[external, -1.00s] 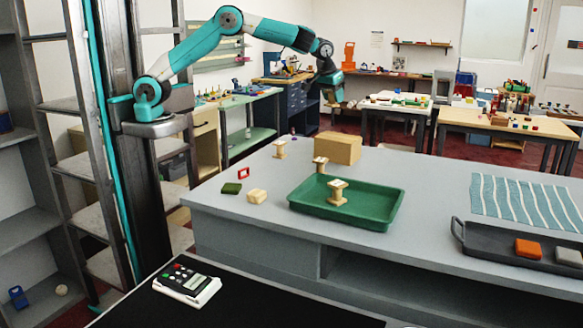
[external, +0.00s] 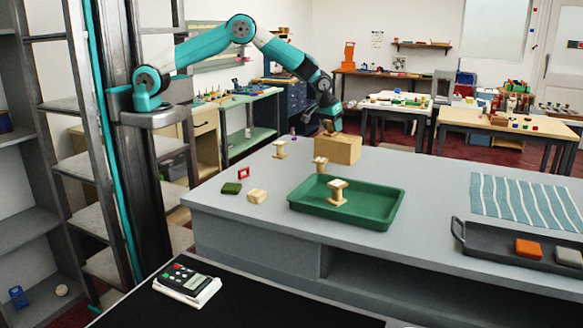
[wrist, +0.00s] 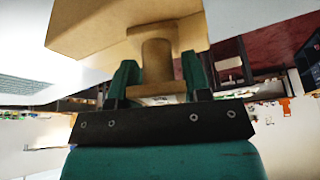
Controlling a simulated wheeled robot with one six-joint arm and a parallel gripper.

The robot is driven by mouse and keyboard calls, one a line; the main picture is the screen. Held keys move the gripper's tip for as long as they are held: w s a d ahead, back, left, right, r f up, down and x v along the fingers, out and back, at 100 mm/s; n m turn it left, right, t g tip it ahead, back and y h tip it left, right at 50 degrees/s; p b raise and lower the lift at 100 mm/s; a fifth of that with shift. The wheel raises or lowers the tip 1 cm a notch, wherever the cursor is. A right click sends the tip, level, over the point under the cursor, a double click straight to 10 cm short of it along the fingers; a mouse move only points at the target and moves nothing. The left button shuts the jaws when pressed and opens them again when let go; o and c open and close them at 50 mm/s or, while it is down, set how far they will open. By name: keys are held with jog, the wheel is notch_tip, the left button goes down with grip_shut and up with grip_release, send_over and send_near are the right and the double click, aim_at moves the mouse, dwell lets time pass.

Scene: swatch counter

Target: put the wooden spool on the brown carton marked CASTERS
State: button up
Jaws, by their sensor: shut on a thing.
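My gripper (external: 326,119) is shut on a wooden spool, just over the brown carton (external: 338,150) at the back of the grey counter. In the wrist view the held spool (wrist: 157,58) sits between the teal fingers of my gripper (wrist: 160,74), with the carton (wrist: 85,28) directly beyond it. The spool's far flange overlaps the carton there. I cannot tell whether the spool touches the carton's top. No marking on the carton is readable.
Similar spools stand on the counter (external: 280,149), by the tray's back edge (external: 320,164) and in the green tray (external: 370,216). A red frame (external: 243,173), a green block (external: 231,188) and a pale block (external: 257,196) lie left. A dark tray (external: 480,245) stands right.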

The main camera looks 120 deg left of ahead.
jog(key=shift+f, duration=0.25)
jog(key=o, duration=0.9)
jog(key=shift+r, duration=0.1)
jog(key=b+v, duration=0.4)
jog(key=v, duration=0.7)
jog(key=s+d+r+m, duration=0.1)
jog(key=s+d+r, duration=0.3)
jog(key=s, duration=0.3)
jog(key=s+d+r+m, duration=0.2)
jog(key=s+d+r, duration=0.2)
jog(key=s, duration=0.3)
jog(key=s+d+m, duration=0.1)
jog(key=s+d, duration=0.1)
jog(key=s, duration=0.4)
jog(key=s+d+f+m+g, duration=0.1)
jog(key=s+d, duration=0.2)
jog(key=s, duration=0.4)
jog(key=s+d+m, duration=0.1)
jog(key=s+d, duration=0.1)
jog(key=s, duration=0.5)
jog(key=shift+s+d+f+g, duration=0.1)
jog(key=shift+d+f+g, duration=0.15)
jog(key=shift+d+g, duration=0.15)
